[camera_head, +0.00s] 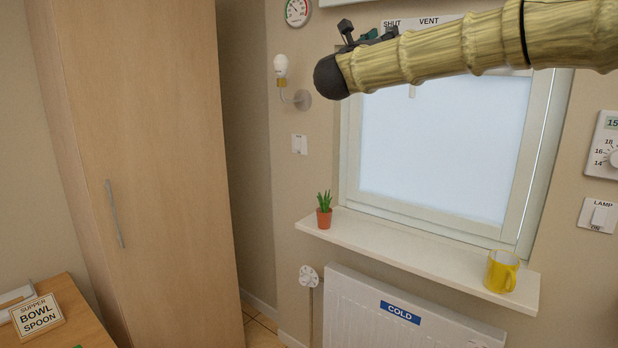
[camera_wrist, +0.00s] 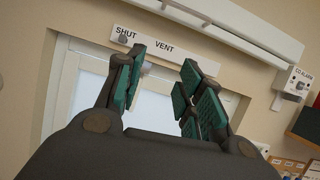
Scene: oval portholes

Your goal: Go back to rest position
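My gripper (camera_wrist: 163,68) is open in the wrist view, its two green-padded fingers apart with nothing between them. It points up toward the SHUT/VENT label strip (camera_wrist: 165,46) above the window (camera_wrist: 90,85). In the head view my arm reaches in from the right across the top of the window (camera_head: 440,150), and my gripper (camera_head: 354,36) shows only in part behind the dark wrist end. The arm hides much of the window's top and part of the label strip (camera_head: 440,21).
A white sill (camera_head: 400,247) holds a potted plant (camera_head: 324,212) and a yellow mug (camera_head: 501,271). Below is a radiator (camera_head: 350,310) labelled COLD. A wall lamp (camera_head: 300,99) is close to my wrist. A tall cupboard (camera_head: 150,150) and a wooden desk (camera_head: 75,325) stand left.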

